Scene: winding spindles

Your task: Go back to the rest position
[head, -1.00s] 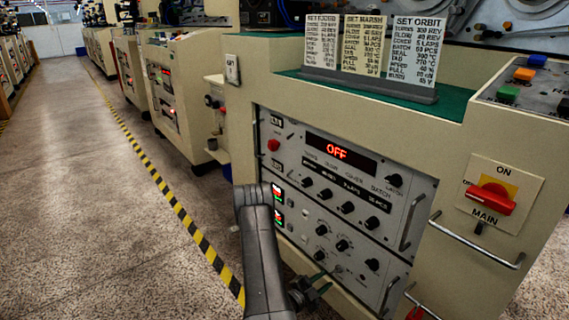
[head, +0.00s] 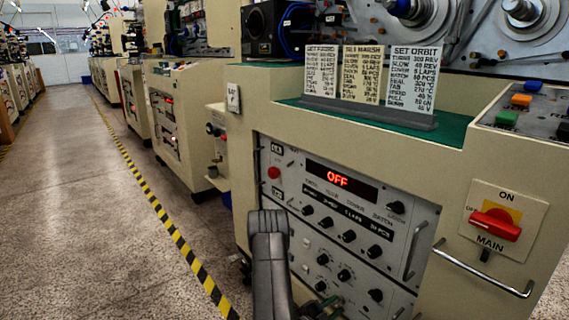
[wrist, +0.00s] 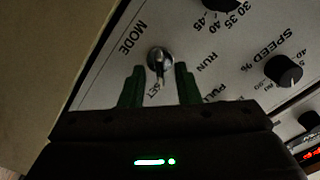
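My gripper (wrist: 159,86) is open, with its two green fingers apart. In the wrist view the small metal MODE toggle switch (wrist: 159,58) shows between the fingertips, its lever pointing towards SET. I cannot tell whether a finger touches it. In the head view my gripper (head: 326,306) is low in front of the control panel (head: 405,207), partly cut off by the bottom edge and partly behind my arm. The panel has a red OFF display (head: 338,180) and rows of black knobs.
The cream machine carries a red MAIN switch (head: 495,224), a metal handle rail (head: 482,268) and three instruction cards (head: 364,74) on its green top. The aisle floor (head: 70,200) at left is clear, with a yellow-black stripe (head: 160,212) beside the machines.

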